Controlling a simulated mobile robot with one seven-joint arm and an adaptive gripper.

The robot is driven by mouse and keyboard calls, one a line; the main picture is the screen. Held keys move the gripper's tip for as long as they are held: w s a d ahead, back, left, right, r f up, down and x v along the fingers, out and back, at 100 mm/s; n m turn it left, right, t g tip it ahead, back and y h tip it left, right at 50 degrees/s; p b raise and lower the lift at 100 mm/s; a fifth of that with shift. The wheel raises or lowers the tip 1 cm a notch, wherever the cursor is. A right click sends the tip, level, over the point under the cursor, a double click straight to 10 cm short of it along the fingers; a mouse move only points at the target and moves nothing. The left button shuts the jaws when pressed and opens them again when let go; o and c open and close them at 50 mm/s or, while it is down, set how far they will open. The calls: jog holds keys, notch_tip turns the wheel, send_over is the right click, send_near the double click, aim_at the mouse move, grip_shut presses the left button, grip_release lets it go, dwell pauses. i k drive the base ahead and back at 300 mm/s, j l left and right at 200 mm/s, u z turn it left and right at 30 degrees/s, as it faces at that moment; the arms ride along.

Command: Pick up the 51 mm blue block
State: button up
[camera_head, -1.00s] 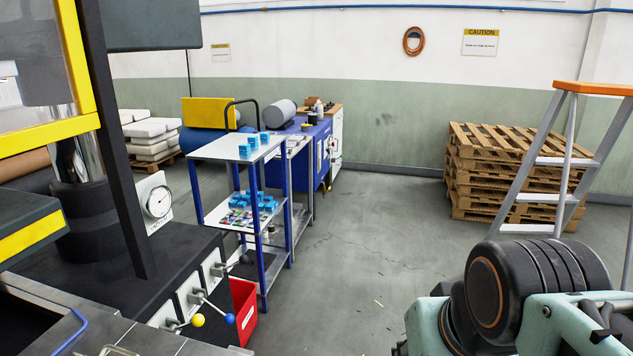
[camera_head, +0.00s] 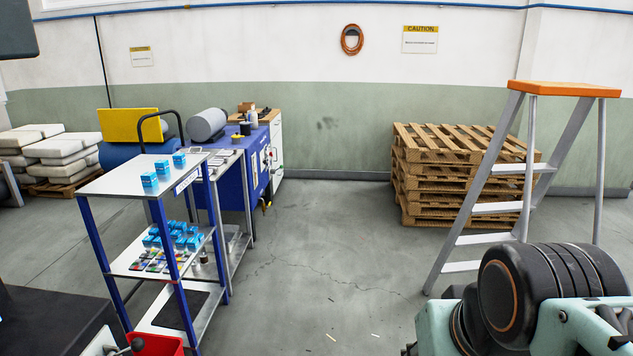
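Several small blue blocks are on a shelf cart with blue posts at the left. On its top shelf (camera_head: 122,180) stand 3 blue blocks: one at the front (camera_head: 149,180), one just behind it (camera_head: 162,167) and one at the back right (camera_head: 179,159). More blue blocks (camera_head: 180,236) are grouped on the middle shelf. Sizes cannot be read from here, so I cannot tell which block is the 51 mm one. My gripper is not in view; only part of my arm shows at the lower right, well apart from the cart.
A red bin (camera_head: 157,345) stands at the cart's foot. A blue cabinet (camera_head: 236,165) is behind the cart. A stepladder (camera_head: 565,88) and stacked pallets (camera_head: 455,175) are at the right. The floor (camera_head: 320,260) between is mostly clear.

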aim_at(148, 179)
jog(key=i+l+u, duration=0.1)
jog(key=i, duration=1.1)
jog(key=i+u, duration=0.35)
jog(key=i, duration=0.15)
jog(key=i+l+u, duration=0.1)
jog(key=i+u, duration=1.25)
jog(key=k+l, duration=0.05)
jog(key=k, duration=0.05)
